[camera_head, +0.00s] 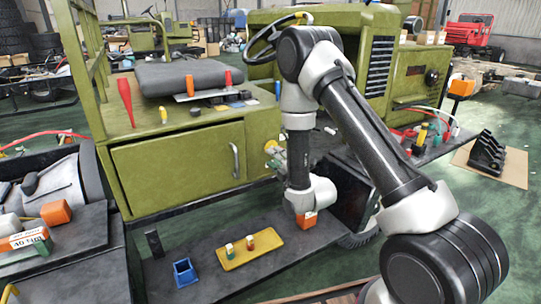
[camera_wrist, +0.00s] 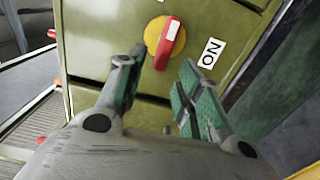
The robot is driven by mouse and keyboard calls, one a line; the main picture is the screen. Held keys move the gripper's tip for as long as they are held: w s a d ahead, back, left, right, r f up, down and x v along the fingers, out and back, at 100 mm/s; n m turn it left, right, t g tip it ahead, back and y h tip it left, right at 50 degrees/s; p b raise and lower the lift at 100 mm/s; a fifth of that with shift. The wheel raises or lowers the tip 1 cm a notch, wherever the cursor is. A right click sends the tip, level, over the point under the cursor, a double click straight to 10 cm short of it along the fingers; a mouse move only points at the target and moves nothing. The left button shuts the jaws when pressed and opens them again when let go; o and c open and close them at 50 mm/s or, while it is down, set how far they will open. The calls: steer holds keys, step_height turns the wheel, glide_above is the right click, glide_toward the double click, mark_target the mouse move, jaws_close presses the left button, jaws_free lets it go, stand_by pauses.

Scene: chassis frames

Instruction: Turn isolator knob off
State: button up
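The isolator knob (camera_wrist: 166,44) has a red handle with a white mark, over a yellow disc (camera_wrist: 152,35) on a green panel. In the wrist view, the handle slants from upper right to lower left. A white "ON" label (camera_wrist: 211,53) is right of it, and another label at the top edge is cut off. My gripper (camera_wrist: 157,68) is open, its green-padded fingers on either side of the handle's lower end. I cannot tell whether they touch it. In the head view, the yellow disc (camera_head: 271,146) shows beside my gripper (camera_head: 277,161), partly hidden.
A green cabinet (camera_head: 180,168) with a handle is left of the knob. Green vehicle bodywork (camera_head: 415,85) stands right, behind my arm.

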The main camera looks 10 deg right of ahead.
steer(key=v, duration=0.7)
steer(key=shift+s, duration=0.3)
steer(key=shift+d, duration=0.1)
